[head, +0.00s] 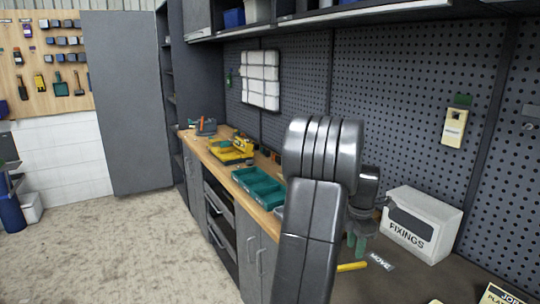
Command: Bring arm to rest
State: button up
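My arm rises in the middle of the head view, its dark grey links bent over at the top. My gripper (356,243) hangs down on the right of the arm, over the dark worktop and just left of the white box marked FIXINGS (422,225). Its two greenish fingertips show a narrow gap with nothing seen between them. The upper part of the gripper is partly hidden by my arm.
Green trays (258,186) and a yellow tool (238,148) sit on the wooden bench at the left of my arm. A pegboard wall (400,90) stands behind, with a shelf overhead. A signed plate (500,294) lies at the lower right.

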aim_at(353, 264)
notch_tip(353, 264, down, 6)
jog(key=shift+s+f, duration=0.1)
jog(key=shift+f, duration=0.05)
jog(key=shift+s+d+m, duration=0.1)
jog(key=shift+s+m, duration=0.4)
jog(key=shift+m, duration=0.5)
jog(key=shift+s, duration=0.1)
